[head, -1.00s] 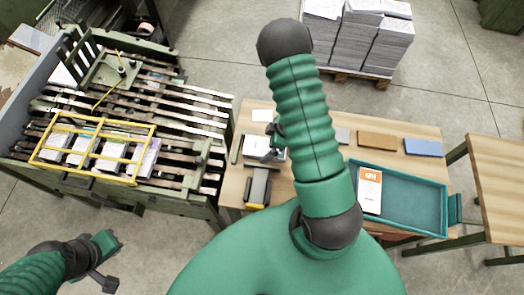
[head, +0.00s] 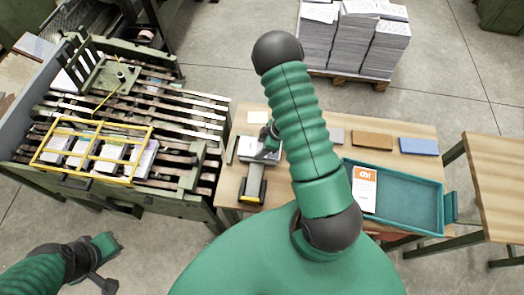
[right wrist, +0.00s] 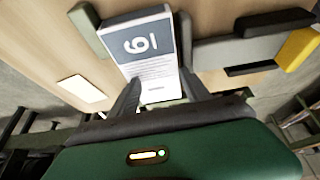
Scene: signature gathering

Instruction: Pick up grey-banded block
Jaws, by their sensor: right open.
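The grey-banded block (right wrist: 141,50) is a stack of white printed sheets with a wide grey-blue band bearing a large white number. It lies on the wooden table. In the head view the block (head: 246,147) is partly hidden by my right gripper (head: 268,141). In the right wrist view my right gripper (right wrist: 160,95) is open, with its dark fingers on either side of the block's near end. I cannot tell whether they touch it. My left gripper (head: 104,262) is at the lower left, far from the block; its jaws are unclear.
A grey and yellow tool (head: 254,185) lies beside the block. A teal tray (head: 405,205) with an orange-banded block (head: 364,188) sits at the right. Brown (head: 372,140) and blue (head: 419,146) blocks lie behind it. The slatted machine (head: 170,115) stands to the left.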

